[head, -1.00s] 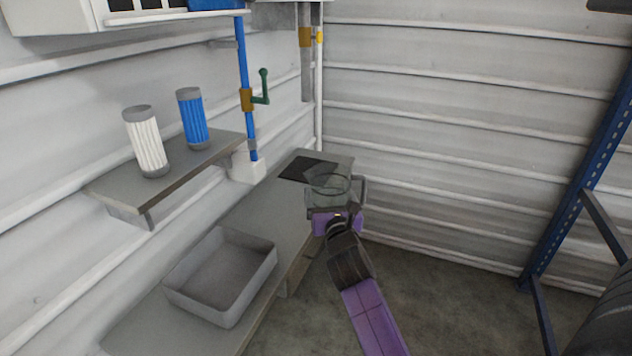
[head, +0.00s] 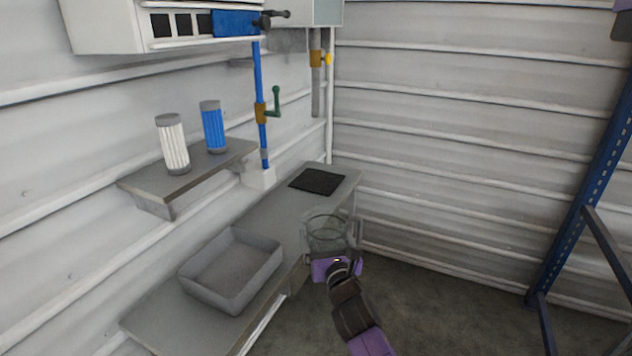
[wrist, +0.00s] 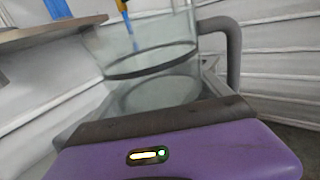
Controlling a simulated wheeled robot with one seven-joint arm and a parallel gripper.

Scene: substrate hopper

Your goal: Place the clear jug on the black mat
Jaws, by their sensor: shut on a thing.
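The clear jug (head: 327,230) is see-through with a grey handle on its right. It is held upright, or nearly so, at the front edge of the grey bench. My gripper (head: 335,262) is shut on the jug from the near side. In the wrist view the jug (wrist: 150,65) fills the middle above my purple gripper (wrist: 170,130), and its handle is at the right. The fingertips are hard to make out. The black mat (head: 317,181) lies flat and bare at the far end of the bench, beyond the jug and apart from it.
A grey open tray (head: 232,270) stands on the near part of the bench (head: 270,220). A wall shelf (head: 190,180) holds a white cartridge (head: 172,145) and a blue cartridge (head: 213,128). A blue pipe (head: 262,100) with a green crank runs down behind the bench. Blue racking stands at right.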

